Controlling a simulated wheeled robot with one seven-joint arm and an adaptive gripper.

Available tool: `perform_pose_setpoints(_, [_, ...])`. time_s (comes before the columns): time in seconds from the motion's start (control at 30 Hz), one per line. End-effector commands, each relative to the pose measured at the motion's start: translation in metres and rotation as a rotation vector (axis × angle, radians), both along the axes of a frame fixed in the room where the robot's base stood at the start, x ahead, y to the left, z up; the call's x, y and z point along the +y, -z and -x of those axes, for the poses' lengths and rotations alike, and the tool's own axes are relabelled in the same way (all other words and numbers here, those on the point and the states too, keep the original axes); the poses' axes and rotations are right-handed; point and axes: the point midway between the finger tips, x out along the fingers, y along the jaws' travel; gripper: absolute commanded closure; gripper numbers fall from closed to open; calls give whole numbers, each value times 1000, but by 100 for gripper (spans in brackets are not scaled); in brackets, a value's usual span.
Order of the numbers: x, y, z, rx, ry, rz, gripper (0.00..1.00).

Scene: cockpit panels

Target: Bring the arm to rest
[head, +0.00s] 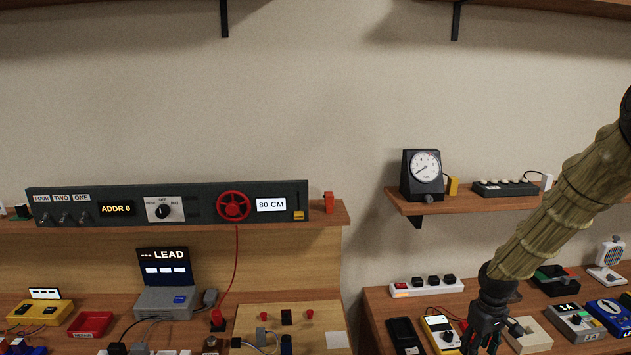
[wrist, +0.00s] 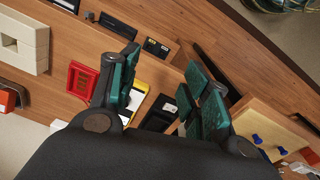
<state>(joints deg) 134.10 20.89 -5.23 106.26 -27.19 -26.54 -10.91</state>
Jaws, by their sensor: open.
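My arm, in a ribbed olive sleeve, enters the head view at the right edge and slants down to the left. At its lower end my black gripper (head: 482,346) hangs over the right bench, partly cut off by the bottom edge. In the wrist view my gripper (wrist: 163,72) shows two teal-padded fingers spread apart with nothing between them. Beyond the fingers lie a wooden bench top (wrist: 225,50) and small devices. Whether the fingertips touch anything there I cannot tell.
A yellow meter (head: 440,334) and a beige block (head: 530,336) stand close to my gripper. A power strip (head: 427,287) lies behind it. A shelf with a dial gauge (head: 425,168) is above. A long dark panel (head: 120,210) is at left. The wall between is clear.

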Motion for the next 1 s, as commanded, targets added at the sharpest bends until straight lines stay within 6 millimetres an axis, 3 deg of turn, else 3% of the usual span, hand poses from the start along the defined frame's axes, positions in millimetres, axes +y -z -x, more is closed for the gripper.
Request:
perform_pose_setpoints(0.37, [46,63,31,2,20,-41,53])
perform_pose_setpoints(0.57, [79,113,67,5,53,-71,53])
perform_pose_setpoints(0.8, [135,196,157,14,137,-106,53])
perform_pose_setpoints(1.0, [170,247,246,18,219,-105,53])
